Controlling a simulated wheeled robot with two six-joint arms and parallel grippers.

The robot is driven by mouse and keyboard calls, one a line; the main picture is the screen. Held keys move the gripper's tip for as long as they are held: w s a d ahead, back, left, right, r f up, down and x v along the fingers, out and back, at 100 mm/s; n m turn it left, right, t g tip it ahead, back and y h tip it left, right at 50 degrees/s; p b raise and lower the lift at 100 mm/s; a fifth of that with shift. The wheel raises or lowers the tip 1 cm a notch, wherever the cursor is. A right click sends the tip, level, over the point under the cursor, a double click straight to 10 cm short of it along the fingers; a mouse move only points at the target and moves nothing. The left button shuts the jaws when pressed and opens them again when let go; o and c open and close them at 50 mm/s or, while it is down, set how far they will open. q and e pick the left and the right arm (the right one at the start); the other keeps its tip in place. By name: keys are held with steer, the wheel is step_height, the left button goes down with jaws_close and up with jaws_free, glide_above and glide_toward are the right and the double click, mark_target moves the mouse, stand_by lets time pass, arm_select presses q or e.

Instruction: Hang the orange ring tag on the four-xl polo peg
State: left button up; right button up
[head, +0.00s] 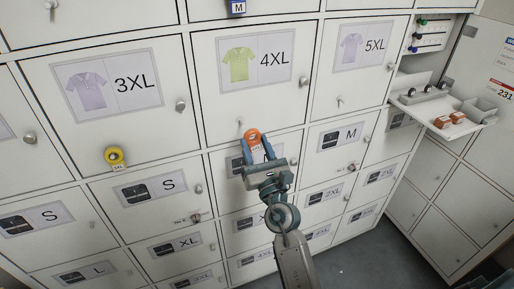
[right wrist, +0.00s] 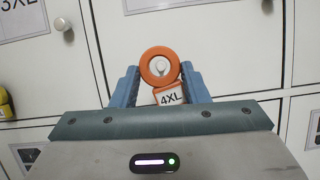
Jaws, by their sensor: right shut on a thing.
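The orange ring tag (head: 254,135) is held between the two blue fingers of my right gripper (head: 257,143), in front of the cabinet. The four-xl polo peg (head: 239,122) is a small pale peg low on the door with the green polo picture. In the right wrist view the peg (right wrist: 160,67) shows through the ring's hole. In the head view the peg stands clear, up and left of the ring, so the ring looks short of it. My left gripper is not in view.
A yellow ring tag (head: 115,157) hangs below the 3XL polo door. Door knobs (head: 303,82) stick out around the peg. A fold-out shelf (head: 450,112) with small orange items juts out at the right. Smaller trouser doors lie below.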

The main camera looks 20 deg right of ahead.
mark_target(241, 122)
steer(key=shift+w+f, duration=0.15)
steer(key=shift+w, duration=1.25)
steer(key=shift+w+f+b, duration=0.15)
steer(key=shift+w+b, duration=0.35)
steer(key=shift+w, duration=1.5)
steer(key=shift+w+a+f, duration=0.1)
steer(key=shift+w+f, duration=0.15)
steer(key=shift+w, duration=0.4)
steer(key=o, duration=1)
